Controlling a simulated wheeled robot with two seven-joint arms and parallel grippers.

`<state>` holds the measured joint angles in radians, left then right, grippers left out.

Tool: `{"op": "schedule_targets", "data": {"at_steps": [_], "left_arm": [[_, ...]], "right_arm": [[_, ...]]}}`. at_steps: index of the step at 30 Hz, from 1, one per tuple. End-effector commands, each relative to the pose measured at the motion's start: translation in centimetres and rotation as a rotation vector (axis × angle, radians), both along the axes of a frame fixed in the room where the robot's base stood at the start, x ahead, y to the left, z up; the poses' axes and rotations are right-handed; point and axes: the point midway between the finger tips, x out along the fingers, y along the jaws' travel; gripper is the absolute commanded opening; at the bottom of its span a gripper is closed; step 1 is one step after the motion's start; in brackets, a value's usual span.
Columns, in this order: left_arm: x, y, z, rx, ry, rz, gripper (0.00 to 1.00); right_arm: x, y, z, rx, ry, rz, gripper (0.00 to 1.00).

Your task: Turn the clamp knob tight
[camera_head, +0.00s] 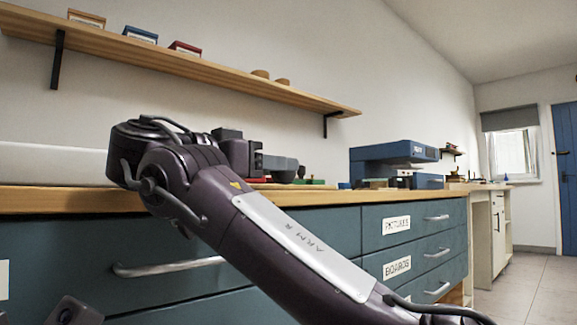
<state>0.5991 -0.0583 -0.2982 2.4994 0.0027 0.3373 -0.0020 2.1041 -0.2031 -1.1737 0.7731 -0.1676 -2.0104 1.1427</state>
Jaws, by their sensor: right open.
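My right arm reaches up from the lower right, and its wrist bends over the wooden worktop (75,200). My right gripper (282,168) is just beyond the wrist, low over the worktop and pointing right. It is open, seen from the side and partly hidden by my arm. A small dark upright piece (301,172) stands at the fingertips; I cannot tell whether it is the clamp knob or whether the fingers touch it. A low green and red item (311,181) lies beside it. No clamp shows clearly. My left gripper is not in view.
Blue drawers (412,225) with bar handles stand under the worktop. A blue machine (394,160) stands farther right on it. A wooden shelf (190,68) with small boxes runs along the wall above. Clear floor (520,285) lies at the right, before a blue door (566,170).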

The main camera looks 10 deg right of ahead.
Motion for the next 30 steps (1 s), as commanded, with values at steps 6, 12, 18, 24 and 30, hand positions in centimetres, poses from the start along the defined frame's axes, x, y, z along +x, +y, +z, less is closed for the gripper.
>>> {"op": "schedule_targets", "data": {"at_steps": [6, 12, 18, 24, 30], "left_arm": [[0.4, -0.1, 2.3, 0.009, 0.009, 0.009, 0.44], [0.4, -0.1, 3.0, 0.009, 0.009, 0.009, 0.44], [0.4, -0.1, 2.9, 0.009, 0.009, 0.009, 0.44], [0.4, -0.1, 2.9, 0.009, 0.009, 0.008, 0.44], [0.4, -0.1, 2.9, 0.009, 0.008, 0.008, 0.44]], "right_arm": [[2.0, -2.7, 0.5, 0.0, 0.002, 0.001, 0.44], [2.7, -3.7, 0.1, -0.001, 0.001, 0.002, 0.44], [2.8, -3.7, 0.0, -0.001, 0.001, 0.002, 0.44], [2.8, -3.7, 0.0, -0.001, 0.001, 0.002, 0.25], [2.7, -3.8, 0.0, 0.0, 0.001, -0.002, 0.08]]}}
